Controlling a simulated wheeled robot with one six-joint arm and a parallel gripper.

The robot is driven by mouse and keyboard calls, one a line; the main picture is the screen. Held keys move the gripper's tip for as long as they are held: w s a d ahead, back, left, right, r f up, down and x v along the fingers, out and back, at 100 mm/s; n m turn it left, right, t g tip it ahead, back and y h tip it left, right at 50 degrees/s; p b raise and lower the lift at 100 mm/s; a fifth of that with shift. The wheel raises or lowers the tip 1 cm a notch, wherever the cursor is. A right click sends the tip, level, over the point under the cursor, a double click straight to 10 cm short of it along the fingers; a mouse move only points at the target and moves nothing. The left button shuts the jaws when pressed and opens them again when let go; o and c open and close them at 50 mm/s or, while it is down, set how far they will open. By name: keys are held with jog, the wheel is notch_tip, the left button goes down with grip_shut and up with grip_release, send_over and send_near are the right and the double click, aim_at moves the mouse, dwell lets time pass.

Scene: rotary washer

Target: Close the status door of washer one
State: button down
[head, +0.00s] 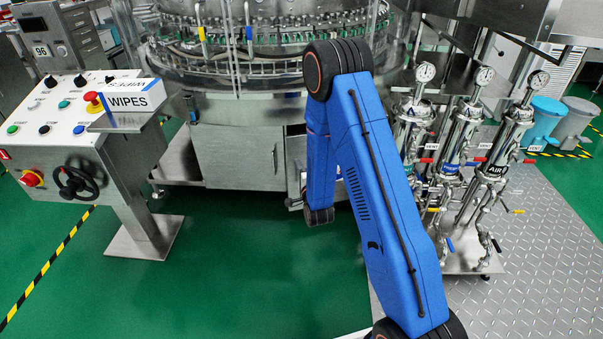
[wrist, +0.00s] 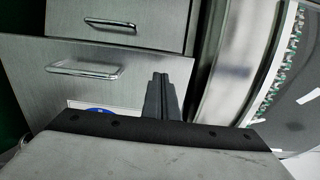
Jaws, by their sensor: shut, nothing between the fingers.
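The washer (head: 240,155) stands at the back centre in the head view, a round steel machine with a ring of bottles above flat panels. In the wrist view its curved side (wrist: 245,60) seems to show at the right. My gripper (wrist: 165,85) shows there with its dark fingers together and nothing between them. A grey front with a bar handle (wrist: 85,69) is left of the fingers, and another handled front (wrist: 112,24) is above it. I cannot tell whether either is the status door or whether the fingers touch anything. In the head view my blue arm hides my gripper.
A control stand (head: 60,125) with buttons and a WIPES box (head: 135,102) is at left. Steel filter housings (head: 455,150) with gauges stand at right on a metal plate (head: 530,240). Green floor (head: 230,260) is clear in front of the washer.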

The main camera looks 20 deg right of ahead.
aim_at(293, 151)
jog(key=w, duration=0.6)
jog(key=shift+w, duration=0.4)
jog(key=shift+w, duration=0.25)
jog(key=w+d+m+g+h, duration=0.1)
jog(key=w+m+h, duration=0.3)
jog(key=w, duration=1)
jog(key=shift+d+r+h, duration=0.2)
jog(key=shift+r+h, duration=0.1)
jog(key=shift+h, duration=0.8)
jog(key=shift+s+f, duration=0.1)
